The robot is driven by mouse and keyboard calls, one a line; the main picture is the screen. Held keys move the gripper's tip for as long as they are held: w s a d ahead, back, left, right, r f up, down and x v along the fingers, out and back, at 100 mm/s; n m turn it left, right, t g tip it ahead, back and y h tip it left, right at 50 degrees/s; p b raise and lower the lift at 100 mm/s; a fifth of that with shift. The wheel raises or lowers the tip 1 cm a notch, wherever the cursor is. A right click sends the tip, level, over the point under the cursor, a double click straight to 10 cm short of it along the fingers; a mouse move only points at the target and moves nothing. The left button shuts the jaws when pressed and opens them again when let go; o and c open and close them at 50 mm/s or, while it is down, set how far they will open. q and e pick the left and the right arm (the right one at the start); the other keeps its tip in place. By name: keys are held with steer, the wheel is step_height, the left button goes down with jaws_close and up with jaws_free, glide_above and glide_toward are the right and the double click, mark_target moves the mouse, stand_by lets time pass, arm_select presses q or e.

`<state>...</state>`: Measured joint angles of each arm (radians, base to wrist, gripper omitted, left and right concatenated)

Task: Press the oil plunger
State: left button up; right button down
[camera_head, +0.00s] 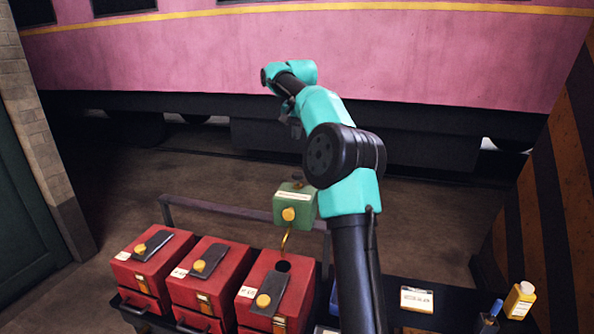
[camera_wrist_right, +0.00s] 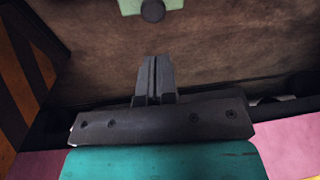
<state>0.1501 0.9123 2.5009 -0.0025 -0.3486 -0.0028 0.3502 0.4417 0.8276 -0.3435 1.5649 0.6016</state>
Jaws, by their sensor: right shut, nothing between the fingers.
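A green oil box (camera_head: 280,206) with a pale label and a round brass knob (camera_head: 288,214) on its front stands above the rightmost red box. A curved brass spout (camera_head: 285,243) hangs below it, over that box's dark hole. My right gripper (camera_head: 292,125) is above and beyond the green box, apart from it. In the right wrist view its fingers (camera_wrist_right: 155,78) are shut and empty. A pale green block (camera_wrist_right: 134,6) with a dark round knob (camera_wrist_right: 152,10) shows at the top of that view, clear of the fingertips. My left gripper is out of view.
Red boxes (camera_head: 152,256) with dark lids and brass knobs stand in a row at the front. A dark bench (camera_head: 455,300) holds a yellow bottle (camera_head: 519,300), a blue-topped item (camera_head: 490,316) and a card (camera_head: 416,299). A pink rail carriage (camera_head: 300,45) stands behind. A striped pillar is at right.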

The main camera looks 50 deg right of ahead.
mark_target(298, 174)
steer(key=shift+w+a+r+m+h, duration=0.15)
steer(key=shift+m+h, duration=0.1)
steer(key=shift+h, duration=0.25)
steer(key=shift+w+d+m+h, duration=0.1)
steer(key=shift+m+h, duration=0.15)
steer(key=shift+h, duration=0.25)
steer(key=x, duration=0.8)
steer(key=a+x, duration=0.1)
steer(key=x, duration=0.4)
steer(key=shift+s+f, duration=0.3)
steer(key=shift+s, duration=0.1)
steer(key=shift+f, duration=0.3)
steer(key=shift+f, duration=1.45)
steer(key=shift+r, duration=0.1)
